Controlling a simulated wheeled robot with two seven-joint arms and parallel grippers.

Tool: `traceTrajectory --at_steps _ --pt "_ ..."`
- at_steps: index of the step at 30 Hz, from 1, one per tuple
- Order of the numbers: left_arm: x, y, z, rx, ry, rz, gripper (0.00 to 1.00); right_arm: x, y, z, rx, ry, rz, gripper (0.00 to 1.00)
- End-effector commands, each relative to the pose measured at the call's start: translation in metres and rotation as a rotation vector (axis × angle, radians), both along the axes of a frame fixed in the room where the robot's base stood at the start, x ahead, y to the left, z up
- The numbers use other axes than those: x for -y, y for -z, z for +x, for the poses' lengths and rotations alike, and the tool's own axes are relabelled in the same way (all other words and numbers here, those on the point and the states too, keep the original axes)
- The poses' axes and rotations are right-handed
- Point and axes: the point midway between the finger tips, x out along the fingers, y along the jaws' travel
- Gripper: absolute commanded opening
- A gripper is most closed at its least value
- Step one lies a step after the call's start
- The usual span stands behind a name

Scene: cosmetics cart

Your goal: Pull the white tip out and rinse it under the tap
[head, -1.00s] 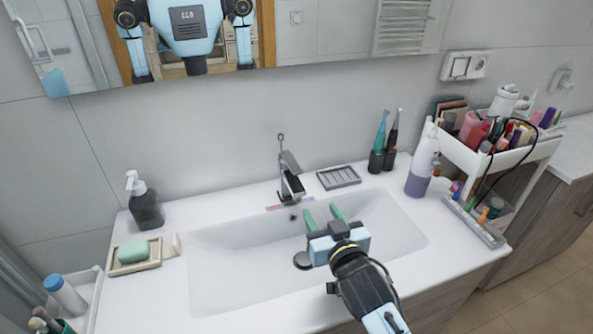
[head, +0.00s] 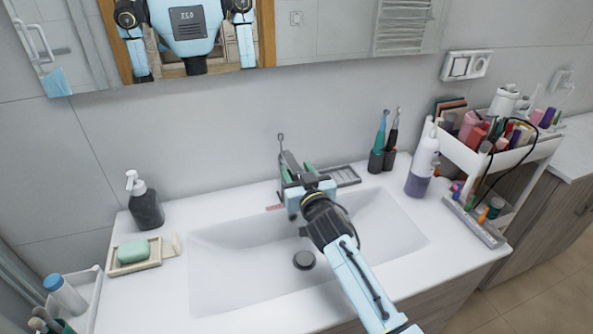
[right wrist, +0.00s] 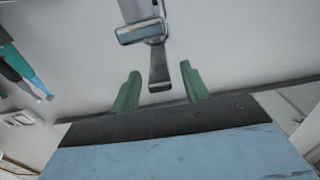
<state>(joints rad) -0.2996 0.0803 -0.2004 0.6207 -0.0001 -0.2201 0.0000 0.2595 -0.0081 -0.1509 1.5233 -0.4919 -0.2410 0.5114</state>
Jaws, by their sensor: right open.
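The tap (head: 289,170) stands behind the sink basin. My right gripper (head: 297,168) is open at the tap and hides much of it. In the right wrist view the tap's lever (right wrist: 159,70) shows between the spread green fingers (right wrist: 160,88), with nothing gripped; contact cannot be told. A teal handle (head: 380,138) and a dark handle (head: 392,135) stand upright in dark cups right of the tap. Their narrow ends are too small to make out a white tip for sure. The handles also show at the left of the right wrist view (right wrist: 18,66). My left gripper is not in view.
The white basin (head: 235,270) is empty, with a dark drain (head: 304,260). A soap dispenser (head: 146,205) and a soap dish (head: 150,262) stand left. A grey dish (head: 347,176), a purple-and-white bottle (head: 422,172) and a loaded cart (head: 470,158) stand right. A mirror hangs behind.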

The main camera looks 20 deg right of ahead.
Motion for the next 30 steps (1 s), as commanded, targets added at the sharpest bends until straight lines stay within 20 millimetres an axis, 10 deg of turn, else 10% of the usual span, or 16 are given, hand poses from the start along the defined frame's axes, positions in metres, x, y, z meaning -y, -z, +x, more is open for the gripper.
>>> traceTrajectory --at_steps 13,23,30 --pt "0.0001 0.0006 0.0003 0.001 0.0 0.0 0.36 -0.0002 -0.0002 0.0086 0.0 0.001 -0.001 0.44" --pt "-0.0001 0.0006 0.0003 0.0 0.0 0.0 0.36 -0.0001 -0.0001 0.0084 -0.001 0.0 -0.001 0.01" --pt "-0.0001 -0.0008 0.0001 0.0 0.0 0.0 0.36 -0.0001 -0.0006 0.0083 -0.003 0.0 -0.001 0.0"
